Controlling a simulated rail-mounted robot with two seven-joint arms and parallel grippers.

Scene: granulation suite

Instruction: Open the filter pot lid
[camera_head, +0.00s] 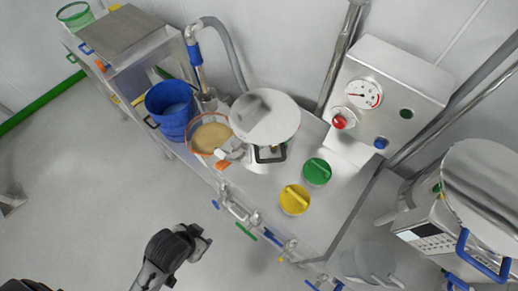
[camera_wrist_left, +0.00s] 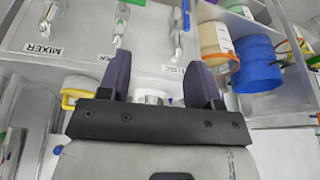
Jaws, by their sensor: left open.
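Which vessel is the filter pot I cannot tell for certain; the body under the disc is mostly hidden. My left gripper (camera_head: 205,243) is below and left of the disc, in front of the bench and apart from it. In the left wrist view its two dark fingers (camera_wrist_left: 160,85) are spread, with nothing held between them. My right gripper is not in view.
A blue tub (camera_head: 170,107) and an orange-rimmed bowl of tan powder (camera_head: 211,134) stand left of the disc. Green (camera_head: 317,171) and yellow (camera_head: 295,199) knobbed caps lie to its right. A gauge box (camera_head: 385,95) stands behind.

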